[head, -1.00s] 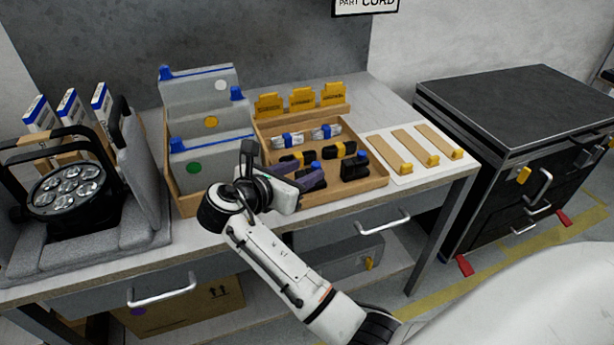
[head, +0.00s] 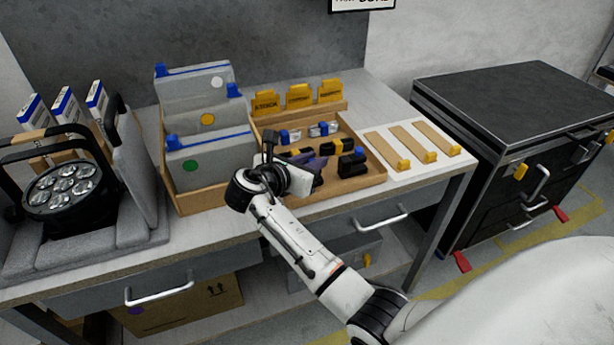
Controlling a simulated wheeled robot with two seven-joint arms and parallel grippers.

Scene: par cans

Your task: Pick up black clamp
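A black clamp (head: 352,164) with a blue part lies in the front right of the shallow wooden tray (head: 376,168) on the bench. My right gripper (head: 316,166) reaches in over the tray's front left part, with its dark fingers just left of the black clamp. They seem to be apart from it. My wrist and the gripper body hide the tray's front left corner and whatever lies there. The finger gap is too small and dark to tell whether the gripper is open or shut. My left gripper is out of view.
The tray also holds black and yellow pieces (head: 335,146) and clear packets with blue bands (head: 318,130). Yellow labelled tabs (head: 299,96) stand behind. A box of grey folders (head: 205,165) stands left, a round lamp (head: 66,188) farther left. A white board (head: 412,148) lies right.

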